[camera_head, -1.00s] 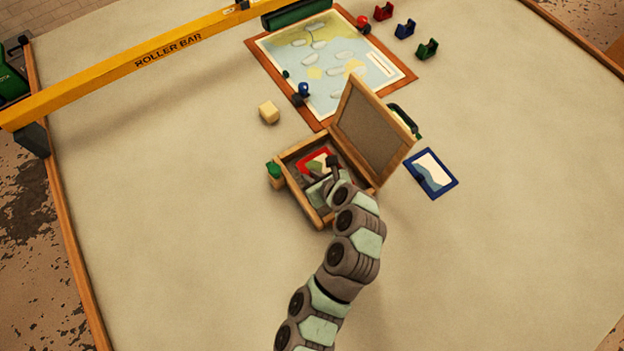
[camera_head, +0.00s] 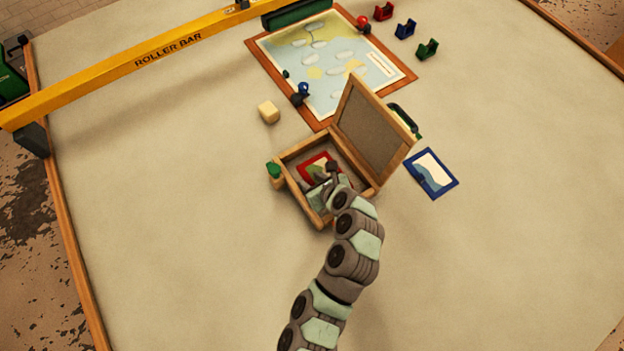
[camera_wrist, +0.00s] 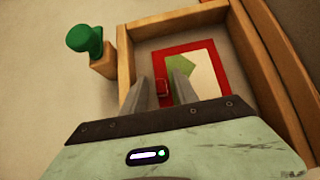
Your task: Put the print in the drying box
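The print (camera_wrist: 203,56) has a red border and a white and green picture. It is inside the open wooden drying box (camera_wrist: 125,60), and in the head view the print (camera_head: 312,164) shows low between the box walls. My gripper (camera_wrist: 164,82) reaches into the box, with its two fingers close on either side of a small red tab on the print's near part. The fingers and wrist cover part of the print. Whether its underside touches the box floor is hard to tell. The box's lid (camera_head: 372,130) stands raised on the right.
A green-topped wooden post (camera_head: 275,172) stands at the box's left side. A blue-framed print (camera_head: 446,187) lies to the right. The near table is clear.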

